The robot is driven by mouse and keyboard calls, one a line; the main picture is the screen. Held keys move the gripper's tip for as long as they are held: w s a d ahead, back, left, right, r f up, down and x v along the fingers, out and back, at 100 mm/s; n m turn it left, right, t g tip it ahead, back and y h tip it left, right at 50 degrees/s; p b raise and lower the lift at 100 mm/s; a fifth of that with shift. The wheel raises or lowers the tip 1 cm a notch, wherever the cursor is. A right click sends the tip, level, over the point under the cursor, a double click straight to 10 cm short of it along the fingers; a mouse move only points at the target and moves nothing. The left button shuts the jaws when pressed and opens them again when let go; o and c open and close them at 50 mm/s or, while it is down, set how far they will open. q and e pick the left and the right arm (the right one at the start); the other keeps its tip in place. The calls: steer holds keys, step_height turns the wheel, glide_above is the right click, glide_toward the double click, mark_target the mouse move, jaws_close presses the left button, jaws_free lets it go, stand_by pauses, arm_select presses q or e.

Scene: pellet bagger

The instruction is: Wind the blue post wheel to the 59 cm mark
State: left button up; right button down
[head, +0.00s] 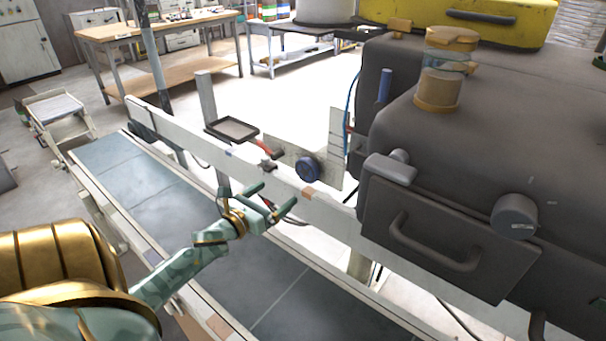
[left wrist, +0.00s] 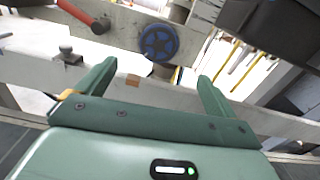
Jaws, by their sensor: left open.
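The blue post wheel (head: 308,168) is a small dark blue handwheel on a pale plate (head: 284,155) behind the conveyor's side rail. It also shows in the left wrist view (left wrist: 159,43), with its spokes facing me, beyond my fingers. My left gripper (head: 275,199) is open and empty, over the belt in front of the rail, short of the wheel and lower than it in the picture. In the left wrist view its two green fingers (left wrist: 157,78) stand apart with the wheel between and above their tips. I cannot read any centimetre marks. My right gripper is out of view.
The white side rail (head: 185,130) runs between my left gripper and the wheel. A red-handled lever (head: 267,147) is left of the wheel, near a small dark tray (head: 232,130). A big dark machine (head: 480,150) fills the right. The belt (head: 150,190) looks empty.

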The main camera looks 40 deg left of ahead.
mark_target(305, 171)
arm_select(q)
steer(key=w+b, duration=0.1)
steer(key=w, duration=0.2)
steer(key=w+a+b, duration=0.1)
steer(key=w, duration=0.7)
steer(key=shift+w+a+f+b, duration=0.15)
steer(key=shift+a+f+b, duration=0.05)
steer(key=shift+b, duration=0.2)
steer(key=shift+w+r, duration=0.15)
steer(key=shift+w, duration=0.4)
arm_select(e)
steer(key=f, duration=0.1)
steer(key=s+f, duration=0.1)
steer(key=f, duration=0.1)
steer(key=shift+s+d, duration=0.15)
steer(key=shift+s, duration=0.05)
arm_select(q)
steer(key=c, duration=1)
